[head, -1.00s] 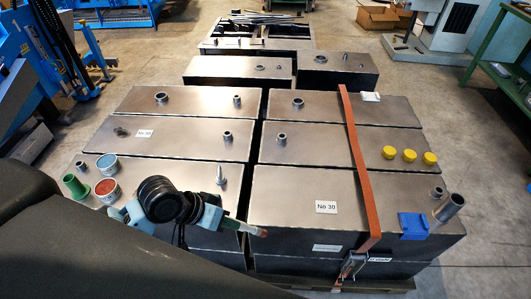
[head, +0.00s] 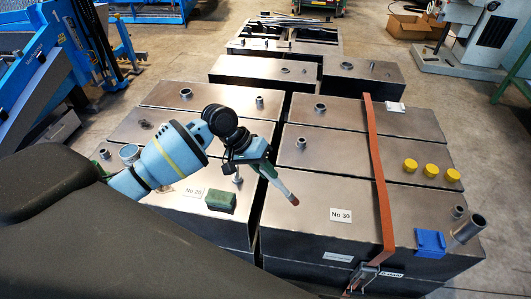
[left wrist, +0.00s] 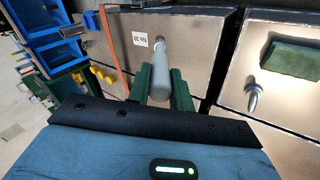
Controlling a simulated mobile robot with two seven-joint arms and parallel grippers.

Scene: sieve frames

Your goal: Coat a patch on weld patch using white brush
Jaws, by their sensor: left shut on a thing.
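In the left wrist view, the green fingers (left wrist: 160,88) flank the brush handle (left wrist: 160,68). A small dark spot (head: 143,124) lies on a tank at the left; I cannot tell whether it is the weld patch. My right gripper is not in view.
A green block (head: 220,200) and a metal stud (left wrist: 253,97) are on the No 20 tank. A pot (head: 129,153) stands partly behind my left arm. An orange strap (head: 378,175), yellow caps (head: 431,170) and a blue clip (head: 430,242) are on the right tanks.

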